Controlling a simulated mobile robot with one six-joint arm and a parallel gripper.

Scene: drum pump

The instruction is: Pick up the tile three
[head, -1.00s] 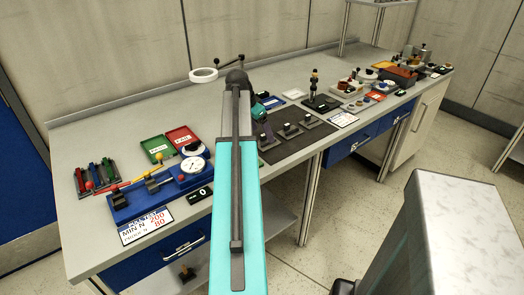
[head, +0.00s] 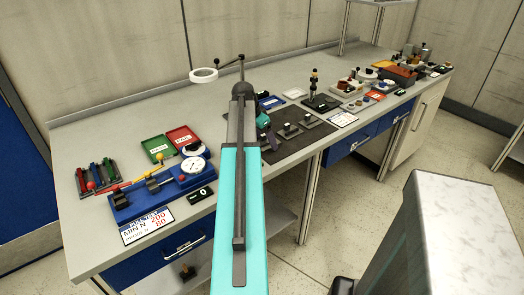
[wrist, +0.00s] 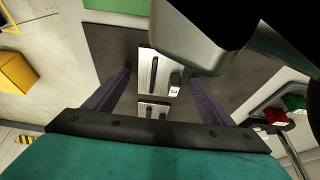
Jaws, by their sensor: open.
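In the wrist view, a small dark tile (wrist: 174,90) with a white label reading 3 lies between my fingers, closer to the right finger. My gripper (wrist: 160,75) is open and empty, its two purple-grey fingers spread to either side of light grey plates with black bars. The height of the fingers above the tile cannot be told. In the head view, my gripper (head: 270,140) is over the left part of a dark mat, largely hidden behind my arm. I cannot make out the tile there.
The dark mat (head: 292,147) holds several grey plates with black knobs. A dial device on a blue base (head: 128,206) and green (head: 157,148) and red (head: 184,137) trays stand left of my arm. A black post stand (head: 315,95) rises to the right.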

